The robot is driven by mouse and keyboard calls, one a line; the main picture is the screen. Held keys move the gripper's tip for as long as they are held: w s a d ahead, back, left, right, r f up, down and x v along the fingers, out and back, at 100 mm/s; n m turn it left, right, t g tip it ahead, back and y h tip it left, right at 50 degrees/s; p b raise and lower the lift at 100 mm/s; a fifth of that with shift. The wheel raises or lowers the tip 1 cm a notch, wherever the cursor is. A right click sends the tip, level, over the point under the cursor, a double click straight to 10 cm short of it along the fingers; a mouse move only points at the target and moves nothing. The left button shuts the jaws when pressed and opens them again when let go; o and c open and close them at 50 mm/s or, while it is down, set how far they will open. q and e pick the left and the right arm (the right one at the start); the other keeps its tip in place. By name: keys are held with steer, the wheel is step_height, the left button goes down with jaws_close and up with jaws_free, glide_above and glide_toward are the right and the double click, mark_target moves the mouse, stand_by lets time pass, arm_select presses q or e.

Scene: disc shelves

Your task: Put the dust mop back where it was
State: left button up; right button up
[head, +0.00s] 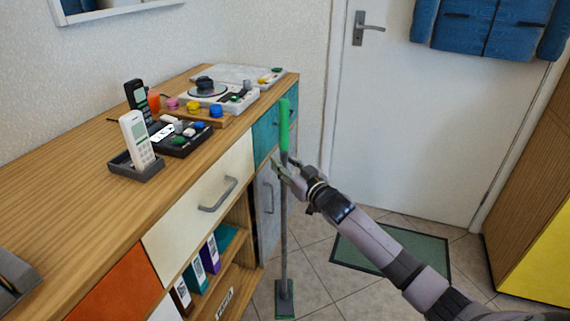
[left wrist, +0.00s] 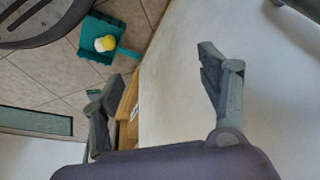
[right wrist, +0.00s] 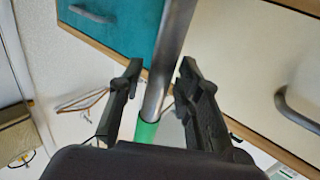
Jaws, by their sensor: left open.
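The dust mop has a green grip (head: 284,125), a grey pole and a flat head (head: 285,298) at the floor. It stands near upright beside the cabinet's far end. My right gripper (head: 287,170) is at the pole just below the green grip. In the right wrist view, the pole (right wrist: 170,60) runs between the fingers of my right gripper (right wrist: 160,72). The fingers look apart, with a gap between the left finger and the pole. My left gripper (left wrist: 158,80) is open and empty in the left wrist view; the head view does not show it.
The wooden cabinet (head: 75,215) carries phones (head: 137,140) and several devices. A closed white door (head: 385,130) and a green mat (head: 390,258) lie beyond. A teal dustpan (left wrist: 90,50) holding yellow and white items is on the tiles. A yellow-and-wood cabinet (head: 540,250) stands right.

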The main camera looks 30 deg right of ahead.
steer(key=shift+o, duration=0.4)
steer(key=shift+s, duration=0.1)
steer(key=s+d+p, duration=0.1)
steer(key=s+p, duration=0.1)
steer(key=s, duration=0.9)
steer(key=s+a+f+g+h, duration=0.1)
steer(key=s+a+f+g, duration=0.1)
steer(key=s+f, duration=0.35)
steer(key=s+a+f+g, duration=0.1)
steer(key=s+f+g, duration=0.15)
steer(key=f, duration=0.65)
steer(key=s+a+f+g+h, duration=0.1)
steer(key=s+a+f+g, duration=0.15)
steer(key=f, duration=0.45)
arm_select(q)
step_height(320, 180, down, 6)
steer(key=shift+s+f, duration=0.15)
steer(key=shift+s, duration=0.3)
arm_select(e)
steer(key=s+a+f+g, duration=0.4)
steer(key=s+f, duration=0.3)
steer(key=s, duration=0.3)
steer(key=s+a+f+g, duration=0.4)
steer(key=s+f, duration=0.3)
steer(key=s, duration=0.3)
steer(key=shift+s+a+f+n, duration=0.2)
steer(key=shift+s+a+n, duration=0.2)
steer(key=shift+a, duration=0.15)
